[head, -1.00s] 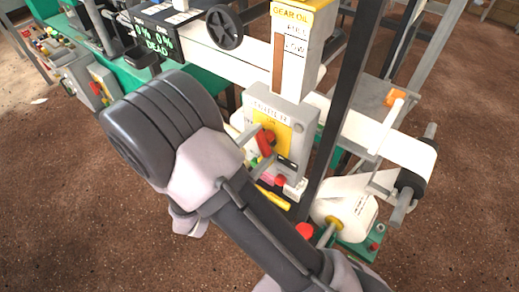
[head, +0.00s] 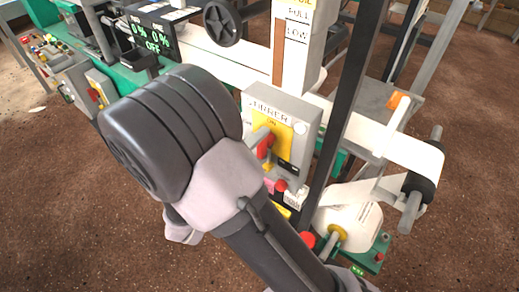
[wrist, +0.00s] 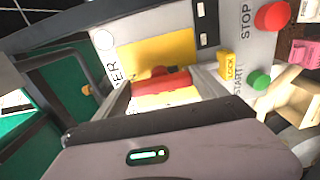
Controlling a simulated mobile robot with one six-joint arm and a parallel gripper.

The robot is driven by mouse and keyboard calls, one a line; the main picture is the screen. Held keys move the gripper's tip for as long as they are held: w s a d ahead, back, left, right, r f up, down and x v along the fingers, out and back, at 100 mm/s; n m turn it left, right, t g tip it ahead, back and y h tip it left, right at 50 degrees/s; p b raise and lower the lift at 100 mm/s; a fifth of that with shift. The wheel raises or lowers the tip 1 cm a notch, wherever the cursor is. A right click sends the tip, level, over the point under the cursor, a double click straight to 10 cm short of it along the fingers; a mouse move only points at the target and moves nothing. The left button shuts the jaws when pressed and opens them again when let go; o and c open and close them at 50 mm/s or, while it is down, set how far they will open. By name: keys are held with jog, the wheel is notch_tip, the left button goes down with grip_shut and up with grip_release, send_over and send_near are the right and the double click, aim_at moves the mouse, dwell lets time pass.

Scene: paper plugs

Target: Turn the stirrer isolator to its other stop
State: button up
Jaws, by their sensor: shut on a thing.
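The stirrer isolator is a red handle (head: 264,145) on a yellow plate (head: 283,132), on the front of a grey box (head: 306,112). The box label is partly readable and "ON" shows at the top of the plate. In the wrist view the red handle (wrist: 162,88) lies across the picture between the two fingers of my gripper (wrist: 164,92). My gripper is shut on the handle. In the head view my wrist and forearm cover the left of the box and hide most of the fingers.
A red stop button (wrist: 272,16), a green start button (wrist: 259,80) and a yellow lock tag (wrist: 230,66) sit close beside the plate. A display (head: 153,36) reads "OFF". A black post (head: 345,110) and a paper roll (head: 348,222) stand to the right.

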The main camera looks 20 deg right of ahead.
jog(key=o, duration=1.3)
jog(key=shift+a, duration=0.1)
jog(key=p+v, duration=0.4)
jog(key=v, duration=1.3)
jog(key=shift+s, duration=0.1)
